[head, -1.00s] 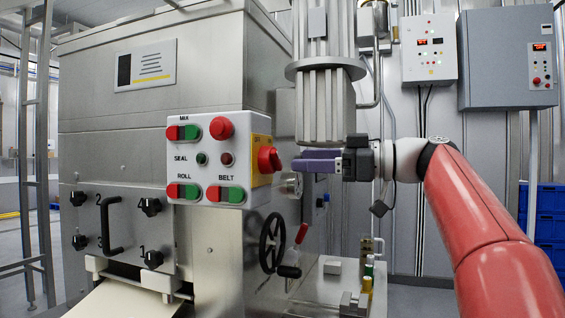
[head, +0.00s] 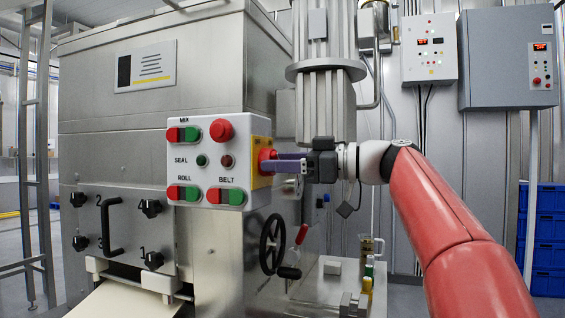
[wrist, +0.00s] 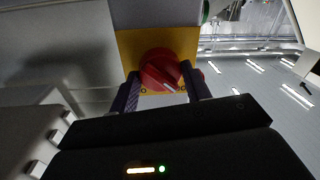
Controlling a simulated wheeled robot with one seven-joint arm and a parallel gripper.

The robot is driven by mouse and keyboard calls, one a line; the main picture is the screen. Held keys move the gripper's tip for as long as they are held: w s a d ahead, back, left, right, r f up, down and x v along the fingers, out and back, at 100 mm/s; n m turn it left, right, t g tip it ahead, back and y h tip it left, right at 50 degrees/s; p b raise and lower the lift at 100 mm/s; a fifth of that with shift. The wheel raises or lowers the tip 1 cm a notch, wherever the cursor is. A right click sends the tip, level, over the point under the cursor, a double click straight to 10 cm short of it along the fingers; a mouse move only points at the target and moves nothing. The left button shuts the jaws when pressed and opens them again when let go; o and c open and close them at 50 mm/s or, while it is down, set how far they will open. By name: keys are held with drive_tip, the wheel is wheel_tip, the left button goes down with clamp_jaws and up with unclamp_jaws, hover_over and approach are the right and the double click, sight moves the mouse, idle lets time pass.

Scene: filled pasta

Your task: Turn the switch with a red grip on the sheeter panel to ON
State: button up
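The switch is a round red grip (head: 266,158) on a yellow plate (head: 261,143) on the right side face of the white sheeter panel (head: 209,128). In the wrist view the red grip (wrist: 160,66) carries a white pointer line slanting to its lower right; the plate's lettering is too small to read. My gripper (head: 279,163) reaches it from the right, its purple fingers level with the grip. In the wrist view my gripper (wrist: 162,84) is open, with one finger on each side of the grip. Finger contact cannot be told.
The panel front has a red round button (head: 221,129) and red-green button pairs. A black handwheel (head: 272,243) with a red-handled lever (head: 301,234) sits below. A ribbed metal column (head: 325,105) stands just behind my gripper. Control boxes (head: 429,49) hang on the back wall.

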drive_tip(key=shift+c, duration=0.5)
drive_tip(key=shift+m, duration=0.4)
drive_tip(key=m+t+p, duration=0.1)
drive_tip(key=m+p, duration=0.2)
drive_tip(key=m, duration=1.4)
drive_tip(key=shift+f+m+p, duration=0.1)
drive_tip(key=shift+m+p, duration=0.2)
drive_tip(key=shift+p, duration=0.05)
drive_tip(key=shift+m, duration=0.3)
drive_tip(key=o, duration=1)
drive_tip(key=shift+c, duration=0.2)
